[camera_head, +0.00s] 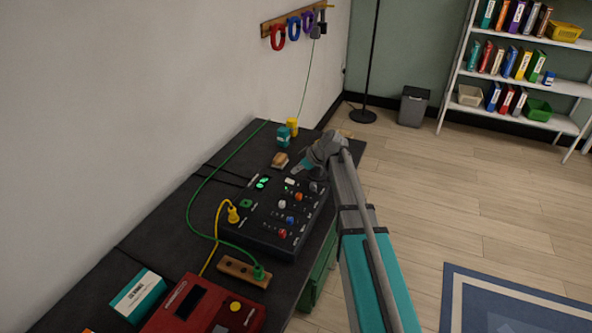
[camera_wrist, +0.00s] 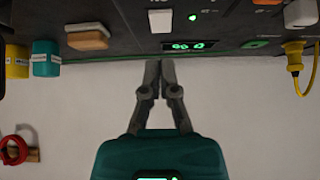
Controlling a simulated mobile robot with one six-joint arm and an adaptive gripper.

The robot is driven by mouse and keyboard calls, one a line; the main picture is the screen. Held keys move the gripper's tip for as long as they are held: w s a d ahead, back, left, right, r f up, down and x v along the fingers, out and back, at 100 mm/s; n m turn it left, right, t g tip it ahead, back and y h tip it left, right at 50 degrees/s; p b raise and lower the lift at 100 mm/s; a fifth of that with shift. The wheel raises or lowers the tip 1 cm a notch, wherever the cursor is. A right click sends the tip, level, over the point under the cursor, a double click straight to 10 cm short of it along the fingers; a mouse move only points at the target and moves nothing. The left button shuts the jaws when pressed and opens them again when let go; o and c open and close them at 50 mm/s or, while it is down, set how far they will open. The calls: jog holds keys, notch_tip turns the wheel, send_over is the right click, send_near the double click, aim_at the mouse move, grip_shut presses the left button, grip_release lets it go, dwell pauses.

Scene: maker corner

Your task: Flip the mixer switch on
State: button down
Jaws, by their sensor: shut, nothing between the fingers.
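The mixer is a black panel (camera_head: 262,229) with rows of coloured knobs, lying on the dark bench. Its green lit display (camera_head: 263,182) also shows in the wrist view (camera_wrist: 188,46). A white rectangular piece, perhaps the switch (camera_wrist: 161,20), sits near the panel's far edge, with a small green light (camera_wrist: 192,17) beside it. I cannot tell which way it is tilted. My gripper (camera_head: 296,172) is over the far end of the mixer. In the wrist view its fingertips (camera_wrist: 160,63) are together and empty, below the white piece in the picture. Contact cannot be made out.
A tan block (camera_head: 280,160), a teal container (camera_head: 284,137) and a yellow one (camera_head: 292,125) stand beyond the mixer. A yellow plug (camera_head: 233,215) and green cable (camera_head: 192,205) are at its left. A wooden socket strip (camera_head: 240,271) and red device (camera_head: 190,305) lie nearer.

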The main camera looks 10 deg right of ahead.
notch_tip(320, 180, up, 2)
jog(key=shift+d+p, duration=0.1)
jog(key=shift+p, duration=0.6)
jog(key=s+d+f+p+v, duration=0.1)
jog(key=p+v, duration=0.4)
jog(key=v, duration=0.4)
jog(key=shift+d+p, duration=0.3)
jog(key=shift+d, duration=0.05)
jog(key=shift+s, duration=0.15)
jog(key=s+a+m+g+h+p, duration=0.1)
jog(key=s+m+h, duration=0.1)
jog(key=s, duration=0.6)
jog(key=s+a+f+m+g+h, duration=0.1)
jog(key=s+a+m+g+h, duration=0.1)
jog(key=s+m, duration=0.3)
jog(key=s+a+f+m+g+h+p, duration=0.1)
jog(key=s+m+h, duration=0.2)
jog(key=s, duration=0.8)
jog(key=shift+a+m+g+p, duration=0.3)
jog(key=shift+a+m+p, duration=0.05)
jog(key=shift+m, duration=0.35)
